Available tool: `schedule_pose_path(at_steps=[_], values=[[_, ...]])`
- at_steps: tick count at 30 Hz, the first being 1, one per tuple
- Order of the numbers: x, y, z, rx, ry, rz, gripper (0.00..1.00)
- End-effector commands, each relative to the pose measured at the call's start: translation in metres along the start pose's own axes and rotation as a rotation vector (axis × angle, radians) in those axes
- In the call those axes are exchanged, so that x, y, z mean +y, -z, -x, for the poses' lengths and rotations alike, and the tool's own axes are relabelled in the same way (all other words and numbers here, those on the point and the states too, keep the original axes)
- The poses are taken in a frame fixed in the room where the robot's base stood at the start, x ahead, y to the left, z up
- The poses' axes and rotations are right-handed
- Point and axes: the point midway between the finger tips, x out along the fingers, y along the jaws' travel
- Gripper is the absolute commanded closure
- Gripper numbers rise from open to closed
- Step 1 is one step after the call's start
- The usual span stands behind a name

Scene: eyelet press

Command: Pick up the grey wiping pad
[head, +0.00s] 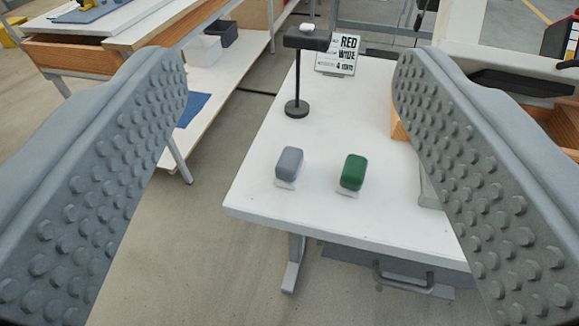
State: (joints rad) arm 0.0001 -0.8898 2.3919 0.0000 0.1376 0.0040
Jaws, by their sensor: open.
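The grey wiping pad (289,163) is a small rounded block on the white table (260,198), near its left front part. It sits on a small white base. A green pad (353,172) of like shape stands to its right, apart from it. My gripper (290,90) is open and empty, with its two studded grey fingers wide apart at the left and right of the picture. Both pads show in the gap between the fingers, farther off and below. Neither finger touches a pad.
A black stand (297,75) with a small white item on top rises behind the pads. A sign (339,54) reading "RED" and "WIDE" stands behind it. Wooden parts (401,122) are partly hidden by the right finger. Another bench (110,25) is at the left. The tabletop around the pads is clear.

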Motion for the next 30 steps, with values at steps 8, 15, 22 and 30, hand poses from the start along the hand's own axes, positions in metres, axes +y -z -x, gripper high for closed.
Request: schedule_pose_path(at_steps=[8,15,22,30], values=[[0.001,-0.010,-0.053,-0.229,-0.008,-0.043,0.35],[0.002,-0.026,-0.104,-0.480,-0.028,-0.091,0.35],[0.003,-0.046,-0.147,-0.719,-0.059,-0.135,0.35],[0.005,-0.071,-0.191,-0.998,-0.109,-0.181,0.35]])
